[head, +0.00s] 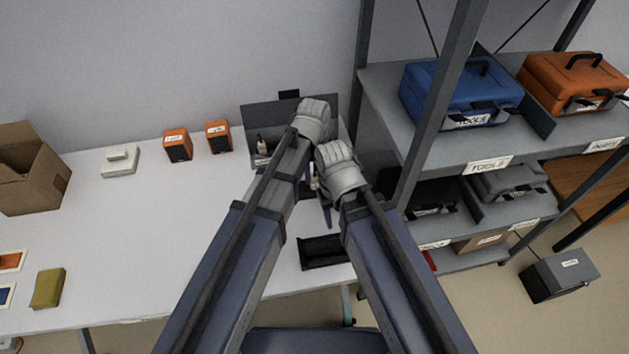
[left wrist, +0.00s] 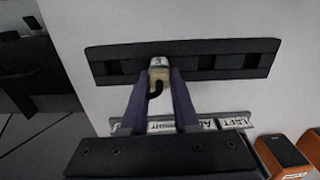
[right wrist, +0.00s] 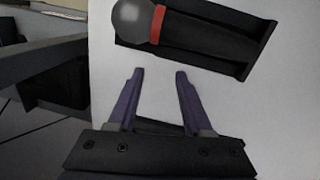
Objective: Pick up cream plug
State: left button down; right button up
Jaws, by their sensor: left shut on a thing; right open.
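The cream plug (left wrist: 159,74) is between the purple fingers of my left gripper (left wrist: 160,82), which is shut on it. A dark curved piece shows below its cream body. The plug appears at the near edge of a black slotted rack (left wrist: 236,48); whether it touches the rack I cannot tell.
The microphone (right wrist: 190,28) with a red band lies in a black tray. A black tray (head: 322,262) sits at the table's front edge. Orange speakers (head: 178,145) and a cardboard box (head: 35,180) stand left. Shelving (head: 470,160) stands right. The table's middle left is clear.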

aim_at(314, 174)
pick_arm(q)
notch_tip(314, 174, up, 10)
jog(key=p, duration=1)
pick_arm(e)
notch_tip(314, 174, up, 10)
